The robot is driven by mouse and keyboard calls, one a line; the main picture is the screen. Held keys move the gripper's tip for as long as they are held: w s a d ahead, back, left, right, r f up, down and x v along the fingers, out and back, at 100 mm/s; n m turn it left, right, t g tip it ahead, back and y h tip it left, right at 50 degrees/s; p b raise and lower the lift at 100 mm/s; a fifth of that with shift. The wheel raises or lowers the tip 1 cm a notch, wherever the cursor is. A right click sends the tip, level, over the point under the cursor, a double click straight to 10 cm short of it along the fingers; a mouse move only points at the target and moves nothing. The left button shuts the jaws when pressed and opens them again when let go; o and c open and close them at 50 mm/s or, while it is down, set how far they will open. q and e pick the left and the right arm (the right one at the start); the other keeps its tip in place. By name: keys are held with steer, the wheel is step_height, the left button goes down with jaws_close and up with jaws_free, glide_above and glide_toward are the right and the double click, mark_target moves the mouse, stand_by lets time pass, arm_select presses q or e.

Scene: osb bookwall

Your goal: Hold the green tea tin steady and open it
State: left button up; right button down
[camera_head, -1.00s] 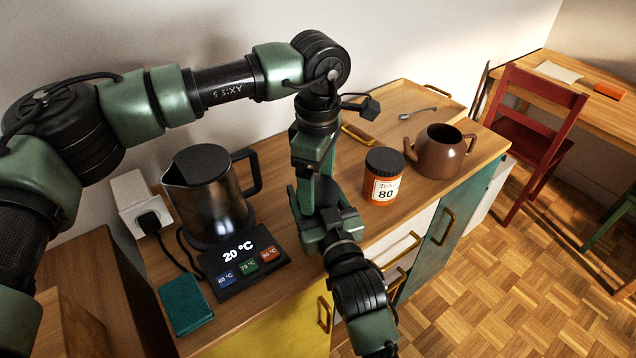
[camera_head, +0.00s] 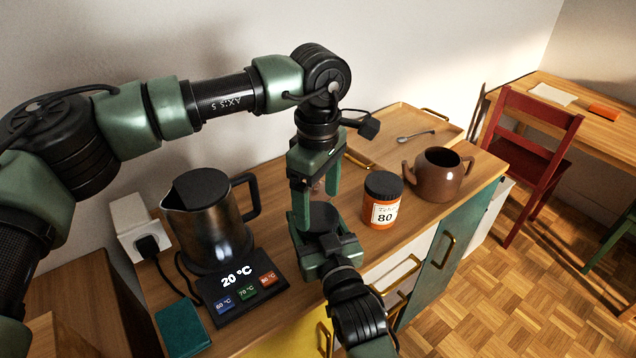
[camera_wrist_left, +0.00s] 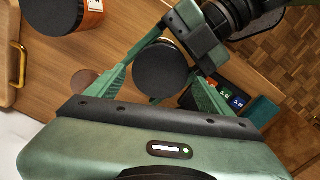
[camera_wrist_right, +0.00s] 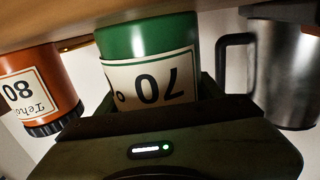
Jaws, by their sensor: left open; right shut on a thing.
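The green tea tin (camera_wrist_right: 148,40) has a cream label reading 70. It shows inverted in the right wrist view. Its round black lid (camera_wrist_left: 160,69) faces the camera in the left wrist view. My right gripper (camera_head: 326,238) is shut on the tin's body. My left gripper (camera_head: 316,196) points down from above and is open. Its two fingers (camera_wrist_left: 160,82) are spread on either side of the lid in the left wrist view. I cannot tell whether they touch it. In the head view the grippers hide most of the tin.
An orange tin (camera_head: 382,205) marked 80 stands close to the right, before a brown teapot (camera_head: 438,178). A kettle (camera_head: 207,225), a temperature panel (camera_head: 240,290) and a teal box (camera_head: 183,328) are left. A tray (camera_head: 400,119) with a spoon (camera_head: 416,134) lies behind.

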arm_select(q)
steer(key=shift+f, duration=1.4)
steer(key=c, duration=1.2)
steer(key=o, duration=1.5)
steer(key=shift+r, duration=2.3)
arm_select(e)
steer(key=shift+c, duration=0.9)
jaws_free()
